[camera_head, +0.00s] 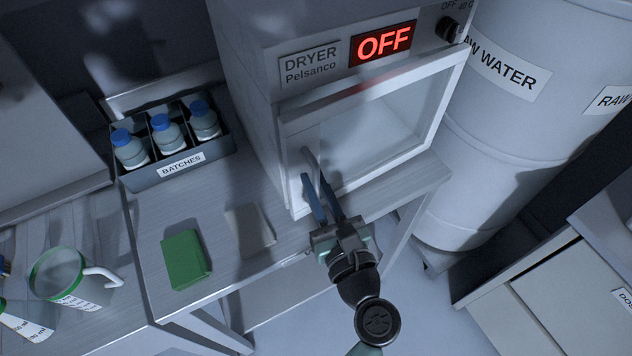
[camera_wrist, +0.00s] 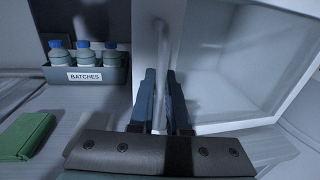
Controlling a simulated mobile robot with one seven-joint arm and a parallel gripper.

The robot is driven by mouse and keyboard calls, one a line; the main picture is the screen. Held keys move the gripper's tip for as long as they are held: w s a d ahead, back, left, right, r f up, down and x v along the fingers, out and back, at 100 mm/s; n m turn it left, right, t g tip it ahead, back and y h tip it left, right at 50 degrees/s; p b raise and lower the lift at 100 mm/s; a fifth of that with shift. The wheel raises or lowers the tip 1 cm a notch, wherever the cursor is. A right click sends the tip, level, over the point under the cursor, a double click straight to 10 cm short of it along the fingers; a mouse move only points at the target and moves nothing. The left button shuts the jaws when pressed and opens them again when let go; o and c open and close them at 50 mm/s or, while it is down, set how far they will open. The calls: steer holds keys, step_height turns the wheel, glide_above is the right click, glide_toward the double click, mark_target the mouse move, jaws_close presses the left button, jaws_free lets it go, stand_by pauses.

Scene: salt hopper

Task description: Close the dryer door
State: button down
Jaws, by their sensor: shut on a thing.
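The dryer (camera_head: 258,60) is a white box on the bench, with a red OFF display. Its white-framed door (camera_head: 293,180) is at the front, around a see-through pane or opening that shows the pale interior. The frame appears close to the body; I cannot tell if a gap is left. A light upright handle (camera_head: 310,158) is on the left side of the door. My gripper (camera_head: 323,194) is shut on this handle. In the wrist view the handle (camera_wrist: 162,55) rises between the two dark blue fingers, which hide part of it.
A dark BATCHES rack (camera_head: 151,177) with blue-capped bottles stands left of the dryer. A green block (camera_head: 185,259) and a beige flat piece (camera_head: 249,229) lie on the bench. A green-rimmed jug (camera_head: 72,285) is at left. A RAW WATER drum (camera_head: 520,125) stands close on the right.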

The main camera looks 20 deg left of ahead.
steer(key=shift+a, duration=0.1)
steer(key=shift+p+x, duration=0.45)
steer(key=shift+x, duration=0.7)
steer(key=c, duration=1.2)
jaws_free()
steer(key=shift+s+a+r, duration=0.1)
steer(key=shift+s+a, duration=0.15)
steer(key=shift+o, duration=0.2)
steer(key=shift+s+d, duration=0.15)
steer(key=b+v, duration=0.2)
steer(key=v, duration=1)
steer(key=shift+s+d, duration=0.15)
steer(key=shift+d, duration=0.15)
